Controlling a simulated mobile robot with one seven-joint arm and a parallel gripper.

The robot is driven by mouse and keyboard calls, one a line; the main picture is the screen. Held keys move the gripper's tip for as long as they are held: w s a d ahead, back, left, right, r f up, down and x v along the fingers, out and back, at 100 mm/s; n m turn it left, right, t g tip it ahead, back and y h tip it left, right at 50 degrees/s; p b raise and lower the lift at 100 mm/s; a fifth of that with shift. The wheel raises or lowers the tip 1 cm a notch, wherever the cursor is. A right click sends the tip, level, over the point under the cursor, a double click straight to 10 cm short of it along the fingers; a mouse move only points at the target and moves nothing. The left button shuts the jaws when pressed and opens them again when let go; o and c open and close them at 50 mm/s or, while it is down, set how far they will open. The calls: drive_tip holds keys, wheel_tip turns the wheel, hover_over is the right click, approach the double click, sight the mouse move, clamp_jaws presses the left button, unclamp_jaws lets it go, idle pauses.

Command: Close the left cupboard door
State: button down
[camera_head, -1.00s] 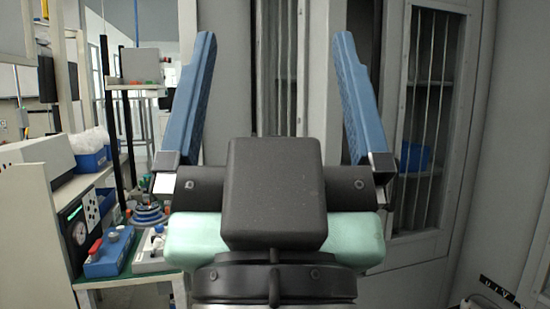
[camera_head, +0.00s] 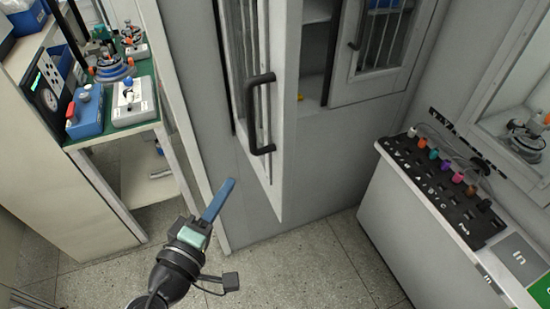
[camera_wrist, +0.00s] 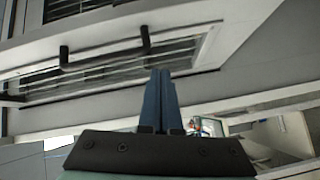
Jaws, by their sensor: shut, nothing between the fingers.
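The left cupboard door (camera_head: 268,165) is white-grey with a barred glass pane and stands swung open toward me in the head view. Its black bar handle (camera_head: 251,115) faces left. In the wrist view the barred door (camera_wrist: 120,62) lies across the upper part, seen at a slant, with the handle's black posts (camera_wrist: 146,38) on it. My gripper (camera_head: 230,183) is below and left of the handle, apart from it as far as I can see. Its blue fingers are together and empty; they also show in the wrist view (camera_wrist: 160,75).
The right cupboard door (camera_head: 385,50) appears closed. Shelves (camera_head: 312,55) show in the gap between the doors. A workbench (camera_head: 115,137) with instruments stands at the left. A white cabinet with a black socket panel (camera_head: 440,195) stands at the right. Tiled floor (camera_head: 310,265) lies clear between.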

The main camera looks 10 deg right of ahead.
drive_tip(key=s+f+n, duration=0.2)
drive_tip(key=s+f, duration=0.1)
drive_tip(key=n+p, duration=0.1)
drive_tip(key=p, duration=0.3)
approach(274, 159)
drive_tip(key=w+a, duration=0.1)
drive_tip(key=w, duration=0.4)
drive_tip(key=shift+w+d+f+h+p, duration=0.2)
drive_tip(key=shift+d+p, duration=0.2)
drive_tip(key=shift+d, duration=0.45)
drive_tip(key=shift+w+d+f+h+p, duration=0.1)
drive_tip(key=shift+d+f+p, duration=0.2)
drive_tip(key=shift+d, duration=0.55)
drive_tip(key=shift+r, duration=0.1)
